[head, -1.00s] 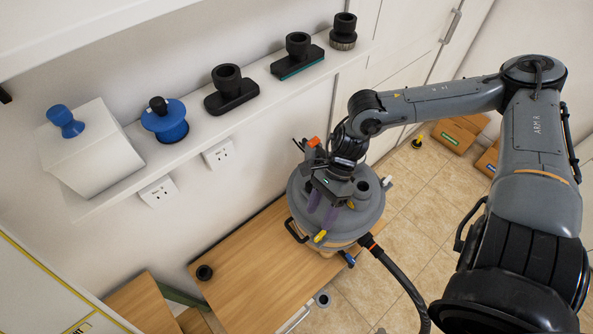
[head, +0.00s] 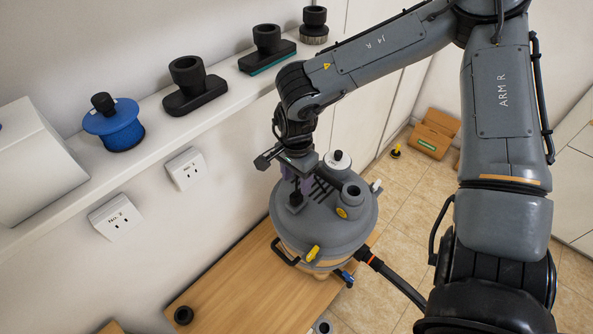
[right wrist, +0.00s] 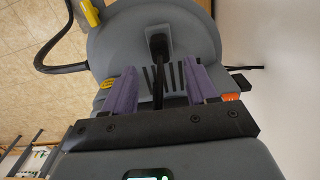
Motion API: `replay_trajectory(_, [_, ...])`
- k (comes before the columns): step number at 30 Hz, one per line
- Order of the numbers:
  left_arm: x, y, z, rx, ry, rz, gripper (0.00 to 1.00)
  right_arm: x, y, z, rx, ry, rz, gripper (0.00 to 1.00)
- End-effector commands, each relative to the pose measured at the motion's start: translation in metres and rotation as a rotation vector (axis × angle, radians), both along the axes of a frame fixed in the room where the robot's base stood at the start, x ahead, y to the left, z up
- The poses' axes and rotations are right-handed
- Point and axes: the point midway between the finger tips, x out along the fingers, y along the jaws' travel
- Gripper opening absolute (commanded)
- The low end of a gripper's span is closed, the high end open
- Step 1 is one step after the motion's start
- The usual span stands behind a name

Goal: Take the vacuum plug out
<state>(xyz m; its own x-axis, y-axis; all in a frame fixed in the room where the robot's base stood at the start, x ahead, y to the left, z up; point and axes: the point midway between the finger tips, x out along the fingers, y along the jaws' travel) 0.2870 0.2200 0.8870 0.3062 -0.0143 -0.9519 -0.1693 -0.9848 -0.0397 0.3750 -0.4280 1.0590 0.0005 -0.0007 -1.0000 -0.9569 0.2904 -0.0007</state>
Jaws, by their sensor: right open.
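The grey vacuum drum (head: 325,230) stands at the wooden bench, with a domed lid. A black square-based piece with a stem (head: 296,200) sits on the lid beside dark slots; I cannot tell whether it is the vacuum plug. In the right wrist view this black piece (right wrist: 158,42) lies just past the fingertips, its stem running back between the fingers. My right gripper (head: 293,183) is open over the lid, its purple fingers on either side of the stem, with gaps. My left gripper is not in view.
Two white wall sockets (head: 185,168) (head: 115,217) are below the shelf (head: 60,195), which carries black nozzles and a blue capped part (head: 115,125). A black hose (head: 400,288) leaves the drum at right. The wooden bench top (head: 235,280) is mostly clear.

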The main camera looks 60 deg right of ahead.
Motion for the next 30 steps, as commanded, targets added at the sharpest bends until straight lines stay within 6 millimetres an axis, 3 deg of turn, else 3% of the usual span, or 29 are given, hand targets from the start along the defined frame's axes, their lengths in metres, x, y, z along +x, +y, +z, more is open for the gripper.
replay_trajectory(6, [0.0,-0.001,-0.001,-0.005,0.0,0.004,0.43,-0.001,0.0,-0.036,0.001,0.005,-0.001,0.57])
replay_trajectory(13, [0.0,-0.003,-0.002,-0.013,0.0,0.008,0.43,-0.001,0.0,-0.062,0.001,0.002,-0.002,0.57])
replay_trajectory(28, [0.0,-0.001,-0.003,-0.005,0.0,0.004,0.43,0.0,0.0,-0.072,0.001,0.0,-0.001,0.57])
replay_trajectory(30, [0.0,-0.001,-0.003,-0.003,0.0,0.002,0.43,0.0,0.0,-0.072,0.001,0.001,-0.001,0.47])
